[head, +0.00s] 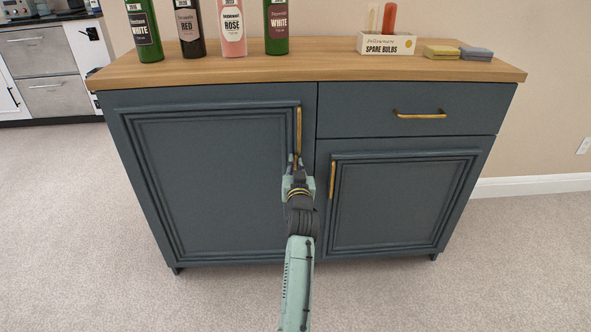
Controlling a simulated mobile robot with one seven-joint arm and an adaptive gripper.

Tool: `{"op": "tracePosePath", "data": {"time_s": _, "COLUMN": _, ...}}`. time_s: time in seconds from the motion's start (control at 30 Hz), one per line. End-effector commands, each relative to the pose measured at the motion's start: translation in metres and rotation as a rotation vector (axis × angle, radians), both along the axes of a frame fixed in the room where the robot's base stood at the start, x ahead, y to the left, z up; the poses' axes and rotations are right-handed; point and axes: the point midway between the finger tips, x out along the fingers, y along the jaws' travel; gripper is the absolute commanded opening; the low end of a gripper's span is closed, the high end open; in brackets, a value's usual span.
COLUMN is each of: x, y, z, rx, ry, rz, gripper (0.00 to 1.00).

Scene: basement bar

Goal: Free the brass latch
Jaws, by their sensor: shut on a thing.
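A blue-grey cabinet (222,190) with a wooden top stands in front of me. Its large left door (215,180) has an upright brass handle (299,124) near its right edge. My gripper (295,162) is at the lower end of this handle and is shut on it. The fingers hide that end of the handle. The left door looks closed, flush with the front. No separate brass latch can be made out.
A drawer (365,112) with a brass pull (420,115) and a smaller right door (395,200) with a brass handle (332,180) look closed. Several bottles (232,28), a spare bulbs box (386,44) and sponges (442,52) stand on top. The carpet (90,220) is clear.

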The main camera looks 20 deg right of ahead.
Motion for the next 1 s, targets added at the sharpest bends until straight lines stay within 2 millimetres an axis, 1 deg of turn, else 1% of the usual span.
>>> {"op": "tracePosePath", "data": {"time_s": 0.3, "x": 0.0001, "y": 0.0002, "z": -0.0010, "rx": -0.095, "ry": 0.028, "rz": 0.001, "gripper": 0.00}}
{"op": "tracePosePath", "data": {"time_s": 0.8, "x": 0.0002, "y": 0.0002, "z": -0.0005, "rx": -0.110, "ry": 0.034, "rz": 0.000, "gripper": 0.00}}
{"op": "tracePosePath", "data": {"time_s": 0.83, "x": 0.0002, "y": 0.0002, "z": -0.0005, "rx": -0.110, "ry": 0.034, "rz": 0.000, "gripper": 0.12}}
{"op": "tracePosePath", "data": {"time_s": 0.93, "x": 0.0001, "y": 0.0001, "z": -0.0005, "rx": -0.109, "ry": 0.032, "rz": 0.000, "gripper": 0.18}}
{"op": "tracePosePath", "data": {"time_s": 1.0, "x": 0.0001, "y": 0.0001, "z": -0.0004, "rx": -0.109, "ry": 0.032, "rz": 0.000, "gripper": 0.18}}
